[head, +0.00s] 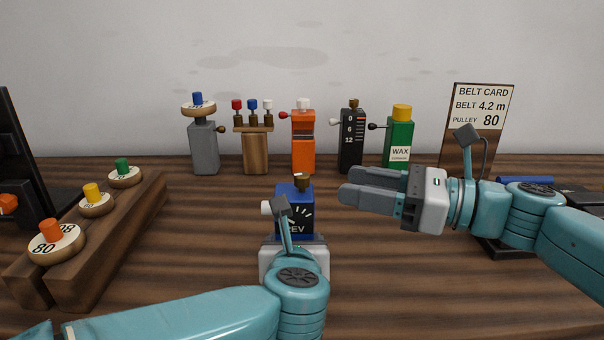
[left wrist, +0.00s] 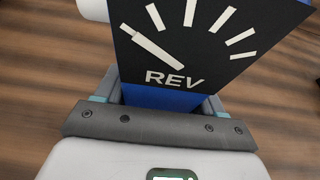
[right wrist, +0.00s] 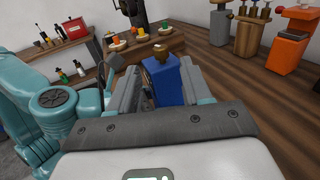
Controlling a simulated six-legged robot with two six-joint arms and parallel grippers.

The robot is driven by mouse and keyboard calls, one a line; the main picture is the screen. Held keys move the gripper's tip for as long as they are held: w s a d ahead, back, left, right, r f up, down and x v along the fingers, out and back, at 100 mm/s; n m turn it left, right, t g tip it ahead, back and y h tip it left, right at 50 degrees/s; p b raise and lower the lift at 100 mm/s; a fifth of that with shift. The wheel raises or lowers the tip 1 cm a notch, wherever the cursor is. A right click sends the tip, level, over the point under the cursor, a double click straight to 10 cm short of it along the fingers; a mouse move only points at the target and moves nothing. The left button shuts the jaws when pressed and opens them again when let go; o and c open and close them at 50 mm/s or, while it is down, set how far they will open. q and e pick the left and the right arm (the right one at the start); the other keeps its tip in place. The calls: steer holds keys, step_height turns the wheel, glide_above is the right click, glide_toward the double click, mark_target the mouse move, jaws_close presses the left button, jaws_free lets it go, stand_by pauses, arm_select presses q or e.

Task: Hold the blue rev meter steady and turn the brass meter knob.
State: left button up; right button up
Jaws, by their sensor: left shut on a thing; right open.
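The blue rev meter (head: 294,197) stands upright near the middle of the table, its black dial marked REV facing me. The dial fills much of the left wrist view (left wrist: 205,40). My left gripper (head: 294,238) is shut on the meter's lower body, one finger on each side. The brass meter knob (head: 301,182) sits on top of the meter; it also shows in the right wrist view (right wrist: 161,52). A white side knob (head: 266,208) sticks out at the left. My right gripper (head: 345,193) is open and empty, apart from the knob, to the right of the meter.
Behind stand a grey device (head: 204,150), a wooden holder (head: 255,152), an orange device (head: 303,148), a black scale (head: 351,140) and a green wax bottle (head: 399,140). A wooden rack (head: 125,215) with pulleys is at left. A belt card (head: 480,120) stands at right.

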mark_target(302, 174)
steer(key=x, duration=0.9)
steer(key=shift+a, duration=0.15)
steer(key=shift+c, duration=0.4)
